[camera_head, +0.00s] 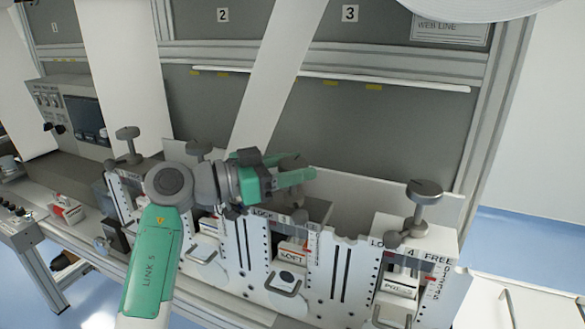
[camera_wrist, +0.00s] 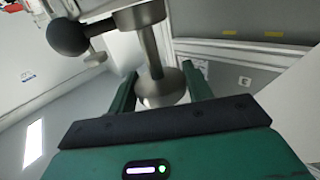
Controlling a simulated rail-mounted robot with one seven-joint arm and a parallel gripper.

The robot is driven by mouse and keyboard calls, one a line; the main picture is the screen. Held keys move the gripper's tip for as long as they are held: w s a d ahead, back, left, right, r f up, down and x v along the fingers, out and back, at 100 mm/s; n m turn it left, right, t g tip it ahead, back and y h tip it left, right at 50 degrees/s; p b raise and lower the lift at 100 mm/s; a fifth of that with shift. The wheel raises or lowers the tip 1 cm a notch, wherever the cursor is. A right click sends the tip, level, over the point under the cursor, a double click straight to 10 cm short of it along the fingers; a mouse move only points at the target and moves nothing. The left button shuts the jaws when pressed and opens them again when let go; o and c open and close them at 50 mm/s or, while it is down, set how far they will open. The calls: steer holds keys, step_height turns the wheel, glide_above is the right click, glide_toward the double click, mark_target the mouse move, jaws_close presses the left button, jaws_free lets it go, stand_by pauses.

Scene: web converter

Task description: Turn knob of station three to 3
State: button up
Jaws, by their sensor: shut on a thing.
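The station three knob (camera_head: 291,158) is a grey disc on a post, mostly hidden behind my gripper in the head view. In the wrist view the knob's round head (camera_wrist: 161,88) sits between my two green fingers, its metal stem running to a grey block. My gripper (camera_head: 300,176) is shut on this knob; it also shows in the wrist view (camera_wrist: 160,85). The knob's dial marks are not readable, so its setting cannot be told.
Similar knobs stand at station one (camera_head: 127,133), station two (camera_head: 198,149) and, to the right, station four (camera_head: 425,189). A dark ball handle (camera_wrist: 68,37) is close by in the wrist view. A white web strip (camera_head: 280,75) slopes down behind my gripper.

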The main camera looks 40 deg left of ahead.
mark_target(279, 170)
steer(key=shift+f, duration=0.15)
steer(key=o, duration=1)
steer(key=shift+c, duration=0.2)
steer(key=p+v, duration=0.1)
steer(key=v, duration=0.6)
steer(key=shift+s, duration=0.35)
steer(key=shift+a, duration=0.15)
